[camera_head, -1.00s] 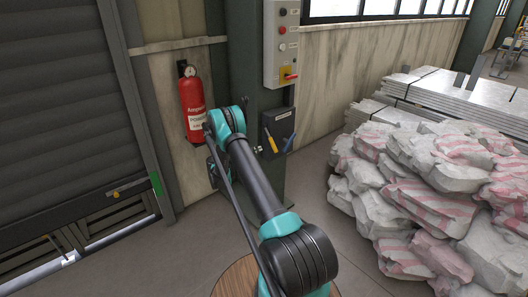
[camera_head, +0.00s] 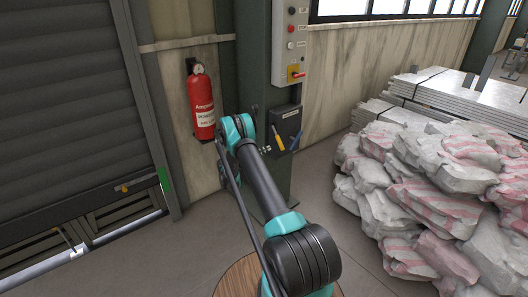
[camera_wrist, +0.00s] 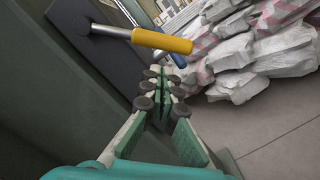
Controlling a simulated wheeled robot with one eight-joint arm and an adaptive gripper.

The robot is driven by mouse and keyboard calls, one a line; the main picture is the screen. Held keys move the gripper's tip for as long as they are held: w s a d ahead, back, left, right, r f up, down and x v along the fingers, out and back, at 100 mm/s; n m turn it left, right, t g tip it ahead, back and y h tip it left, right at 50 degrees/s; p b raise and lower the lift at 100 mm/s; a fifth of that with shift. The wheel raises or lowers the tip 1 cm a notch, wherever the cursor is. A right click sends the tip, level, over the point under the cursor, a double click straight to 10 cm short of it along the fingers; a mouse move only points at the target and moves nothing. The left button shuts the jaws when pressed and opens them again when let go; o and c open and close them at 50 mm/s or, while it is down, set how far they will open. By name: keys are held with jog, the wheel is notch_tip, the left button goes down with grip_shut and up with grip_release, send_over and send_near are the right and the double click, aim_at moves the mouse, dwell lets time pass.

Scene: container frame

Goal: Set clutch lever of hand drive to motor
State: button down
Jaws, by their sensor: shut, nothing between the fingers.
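The dark box of the hand drive (camera_head: 285,126) is mounted low on the green pillar. Two levers stick out of it, one with a yellow handle (camera_head: 278,139) and one with a blue handle (camera_head: 296,141). I cannot tell by any label which is the clutch lever. In the wrist view the yellow handle (camera_wrist: 162,41) points to the right, just beyond my fingertips, with the blue handle (camera_wrist: 178,59) partly hidden behind it. My gripper (camera_wrist: 158,88) is shut and empty, apart from both handles.
A control panel (camera_head: 290,45) with buttons and a red-yellow switch (camera_head: 296,74) is above the box. A red fire extinguisher (camera_head: 202,104) hangs on the wall to the left. Wrapped sacks (camera_head: 425,190) are piled at the right. A shutter door (camera_head: 65,100) fills the left.

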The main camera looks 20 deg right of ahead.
aim_at(277, 137)
jog(key=shift+x, duration=3.2)
